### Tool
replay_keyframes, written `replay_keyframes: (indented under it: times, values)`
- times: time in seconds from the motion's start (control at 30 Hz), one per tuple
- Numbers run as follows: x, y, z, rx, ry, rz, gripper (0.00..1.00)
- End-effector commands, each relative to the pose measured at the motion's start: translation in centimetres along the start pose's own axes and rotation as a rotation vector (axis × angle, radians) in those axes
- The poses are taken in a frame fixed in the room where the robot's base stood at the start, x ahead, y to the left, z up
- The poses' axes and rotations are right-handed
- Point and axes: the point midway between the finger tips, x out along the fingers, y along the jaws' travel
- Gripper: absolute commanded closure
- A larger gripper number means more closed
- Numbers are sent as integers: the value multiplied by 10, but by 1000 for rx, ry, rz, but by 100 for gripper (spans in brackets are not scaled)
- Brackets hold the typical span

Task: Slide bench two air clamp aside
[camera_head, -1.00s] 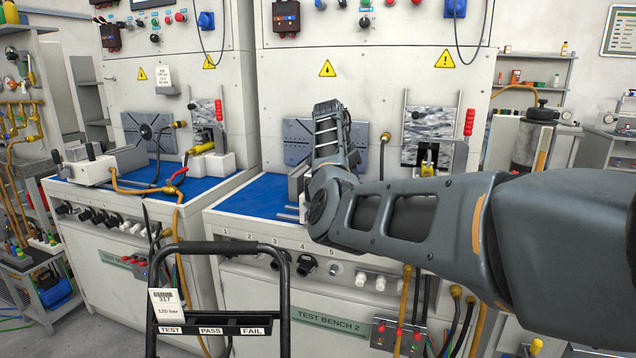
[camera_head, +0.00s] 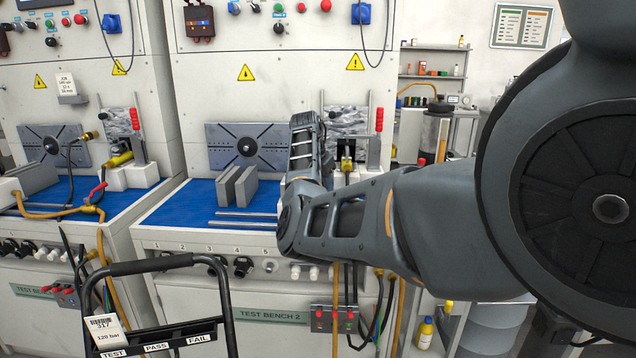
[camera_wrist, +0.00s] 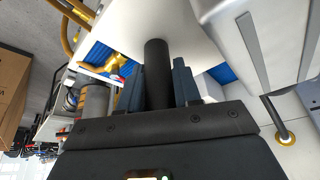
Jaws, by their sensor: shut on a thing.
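In the wrist view my gripper (camera_wrist: 158,68) has its two dark fingers closed around a black round handle (camera_wrist: 155,50). The handle joins a pale, cream-white body (camera_wrist: 185,25), which I take to be the bench two air clamp. In the head view my arm covers the gripper and the held part, at the right of bench two's blue top (camera_head: 180,207). How much of the clamp touches the bench cannot be told.
Two grey upright blocks (camera_head: 237,187) and metal rails (camera_head: 243,219) stand on the blue top left of my arm. A slotted grey plate (camera_head: 247,146) is behind. A red-handled fixture (camera_head: 379,120) is at back right. A black-framed stand (camera_head: 170,265) is in front.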

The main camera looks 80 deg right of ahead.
Motion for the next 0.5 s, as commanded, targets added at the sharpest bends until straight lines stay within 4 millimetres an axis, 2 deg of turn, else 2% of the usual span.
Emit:
replay_keyframes:
  times: [0.23, 0.27, 0.47, 0.5]
  values:
    - [2, 6, -3, 7, -1, 10, 100]
    - [2, 6, -3, 7, -1, 11, 65]
    - [2, 5, -3, 6, 0, 9, 46]
    - [2, 5, -3, 6, 0, 8, 46]
